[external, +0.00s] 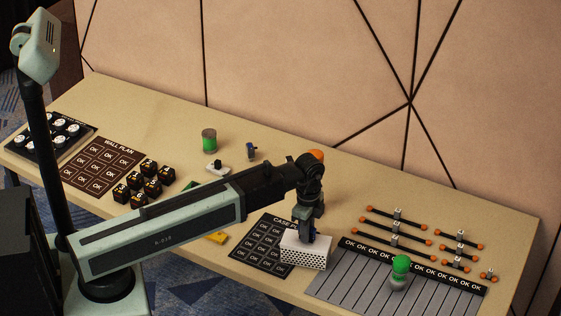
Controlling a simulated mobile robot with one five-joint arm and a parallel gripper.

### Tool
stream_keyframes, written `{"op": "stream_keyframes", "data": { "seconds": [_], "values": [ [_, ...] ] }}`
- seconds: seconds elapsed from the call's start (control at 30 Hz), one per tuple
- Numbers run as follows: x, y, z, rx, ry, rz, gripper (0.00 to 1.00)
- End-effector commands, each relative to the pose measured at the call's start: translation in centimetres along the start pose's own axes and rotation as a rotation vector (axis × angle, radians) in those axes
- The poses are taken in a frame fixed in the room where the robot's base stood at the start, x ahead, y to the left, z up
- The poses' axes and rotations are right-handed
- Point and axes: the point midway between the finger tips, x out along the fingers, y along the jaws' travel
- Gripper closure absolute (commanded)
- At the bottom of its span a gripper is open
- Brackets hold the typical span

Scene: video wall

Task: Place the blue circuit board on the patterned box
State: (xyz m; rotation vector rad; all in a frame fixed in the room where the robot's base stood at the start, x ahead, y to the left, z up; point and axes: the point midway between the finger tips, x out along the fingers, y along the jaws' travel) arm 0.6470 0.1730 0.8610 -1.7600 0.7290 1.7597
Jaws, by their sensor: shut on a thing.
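The patterned box (303,256) is white with a dotted, perforated-looking front. It stands on the table between a black grid mat and a grey striped mat. My gripper (310,238) points down directly over the box, with its tips at or just above the box's top. It is shut on a small dark-blue piece, which I take for the blue circuit board (315,238). The jaws hide most of that piece. I cannot tell whether it touches the box.
A black grid mat (252,262) lies left of the box. A striped mat (340,285) at right bears a green-topped jar (400,270). Orange-ended bars (395,236) lie behind it. A yellow piece (217,237) and a green-lidded jar (209,141) are further left.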

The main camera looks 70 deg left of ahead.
Motion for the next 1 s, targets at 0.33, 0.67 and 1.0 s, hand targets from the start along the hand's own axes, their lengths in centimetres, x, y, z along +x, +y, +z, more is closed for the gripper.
{"op": "stream_keyframes", "data": {
  "seconds": [0.33,0.67,1.0],
  "values": [
    [0.1,0.0,0.0,0.0,0.0,0.0,0.65],
    [-0.1,0.0,0.0,0.0,0.0,0.0,0.65],
    [-5.0,0.0,0.0,0.0,0.0,0.0,0.65]
  ]
}}
